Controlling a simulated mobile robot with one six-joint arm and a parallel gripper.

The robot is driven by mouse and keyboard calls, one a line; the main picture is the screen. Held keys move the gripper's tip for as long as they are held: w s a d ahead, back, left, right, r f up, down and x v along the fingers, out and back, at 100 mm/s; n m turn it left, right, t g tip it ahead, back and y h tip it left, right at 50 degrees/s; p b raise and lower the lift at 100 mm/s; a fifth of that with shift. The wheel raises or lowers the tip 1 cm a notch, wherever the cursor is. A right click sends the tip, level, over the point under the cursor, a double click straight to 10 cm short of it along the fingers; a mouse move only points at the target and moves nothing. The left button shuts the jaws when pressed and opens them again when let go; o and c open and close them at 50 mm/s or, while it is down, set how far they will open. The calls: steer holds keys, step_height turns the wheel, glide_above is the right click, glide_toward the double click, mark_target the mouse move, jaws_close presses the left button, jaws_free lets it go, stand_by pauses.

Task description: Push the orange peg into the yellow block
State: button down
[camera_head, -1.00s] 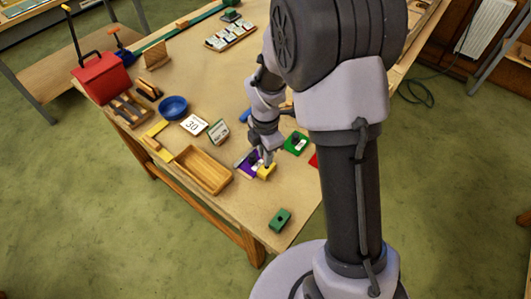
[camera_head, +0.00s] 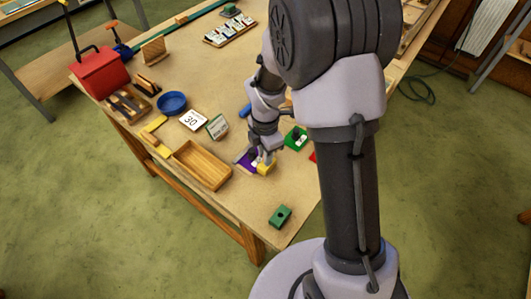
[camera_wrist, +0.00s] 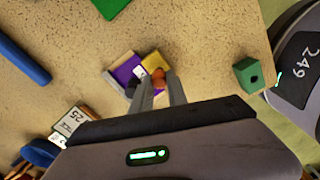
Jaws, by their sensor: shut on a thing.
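The yellow block (camera_head: 265,169) sits near the right edge of the workbench, beside a purple piece. In the wrist view the yellow block (camera_wrist: 154,61) lies just beyond my fingertips. My gripper (camera_head: 261,157) points down over it, and in the wrist view my gripper (camera_wrist: 160,80) has both fingers close together. The orange peg (camera_wrist: 158,75) shows between the fingertips, at the near side of the yellow block. My gripper is shut on it. The fingers hide much of the peg, and I cannot tell whether its end is in a hole.
A purple piece (camera_wrist: 124,71) adjoins the yellow block on the left. A green block with a hole (camera_head: 280,216) stands near the front corner. Another green block (camera_head: 296,139) lies behind my gripper. A wooden tray (camera_head: 190,177) is to the left. Bare bench lies between tray and corner.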

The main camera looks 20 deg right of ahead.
steer(key=shift+f+b, duration=0.55)
steer(key=shift+f, duration=0.25)
steer(key=c, duration=1.2)
jaws_free()
step_height(320, 180, up, 18)
steer(key=p, duration=0.5)
steer(key=shift+f+p, duration=0.25)
steer(key=shift+p, duration=0.1)
